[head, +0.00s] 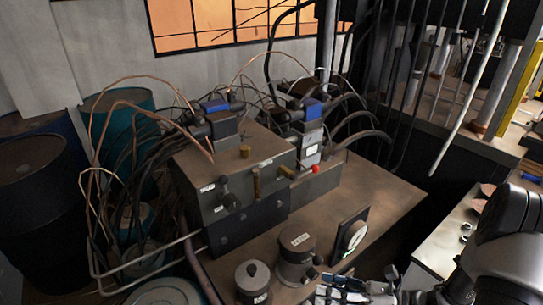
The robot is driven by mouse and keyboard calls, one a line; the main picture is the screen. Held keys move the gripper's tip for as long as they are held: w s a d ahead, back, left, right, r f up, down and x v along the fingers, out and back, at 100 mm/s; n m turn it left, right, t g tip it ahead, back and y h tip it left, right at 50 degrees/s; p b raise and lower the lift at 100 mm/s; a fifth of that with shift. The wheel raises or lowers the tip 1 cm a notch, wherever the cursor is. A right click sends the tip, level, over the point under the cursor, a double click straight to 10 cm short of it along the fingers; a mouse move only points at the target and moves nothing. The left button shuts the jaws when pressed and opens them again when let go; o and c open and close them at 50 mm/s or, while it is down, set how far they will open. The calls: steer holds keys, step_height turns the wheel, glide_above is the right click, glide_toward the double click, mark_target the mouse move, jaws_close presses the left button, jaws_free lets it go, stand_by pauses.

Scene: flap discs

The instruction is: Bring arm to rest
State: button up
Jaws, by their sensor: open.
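My arm comes in at the lower right, dark and rounded. My gripper (352,288) shows at the bottom edge, partly cut off by the frame. It is open, and I see nothing held in it. It appears in front of the near edge of a brown bench (385,205); I cannot tell its height or distance from it. Small brownish discs (487,190) lie on a light surface (440,245) to the right, partly hidden by my arm.
A grey hydraulic block (235,180) with valves, hoses and copper lines stands on the bench. Two lidded cylinders (296,250) (253,278) and an upright gauge (352,235) stand near my gripper. Dark and teal drums (35,175) crowd the left. Vertical pipes (415,80) stand behind.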

steer(key=s+a+r+n+g+h, duration=0.35)
steer(key=s+r+n, duration=0.2)
steer(key=n, duration=0.25)
steer(key=s+a+r+n+g+h, duration=0.2)
steer(key=s+r+n+g+h, duration=0.3)
steer(key=n, duration=0.3)
steer(key=s+d+r+n+t+h, duration=0.2)
steer(key=r+n+t+h, duration=0.1)
steer(key=r+n, duration=0.2)
steer(key=s+d+r+n+t+h, duration=0.3)
steer(key=r+n+t, duration=0.1)
steer(key=n, duration=0.3)
steer(key=shift+s+r+h, duration=0.25)
steer(key=shift+r+h, duration=0.1)
steer(key=shift+r, duration=0.2)
steer(key=shift+c, duration=0.2)
